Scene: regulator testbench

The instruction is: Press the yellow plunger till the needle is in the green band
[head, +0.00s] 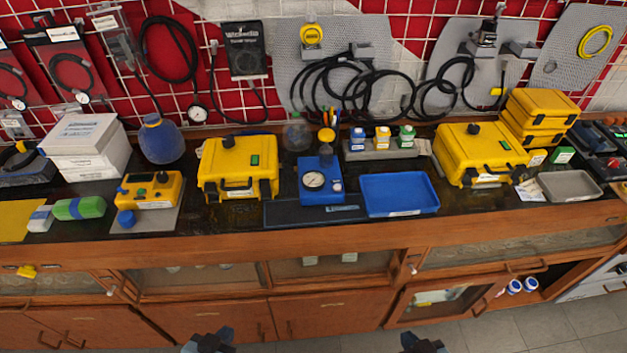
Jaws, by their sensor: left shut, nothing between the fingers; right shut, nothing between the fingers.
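A blue regulator block (322,190) stands on the dark bench top near the middle of the head view. Its front carries a round white gauge (314,180); the needle and any green band are too small to read. A yellow plunger (326,135) sits on top of a dark stem at the back of the block, standing up. My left gripper (210,340) and my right gripper (422,341) show at the bottom edge, in front of the cabinets. Both are shut and empty, well apart from the block, and mostly cut off by the frame.
A blue tray (400,194) lies right of the block, and a yellow case (237,167) stands left. Small bottles on a rack (384,150) and a glass flask (297,133) stand behind. Hoses hang on the wall grid. The space before the wooden bench front (330,252) is free.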

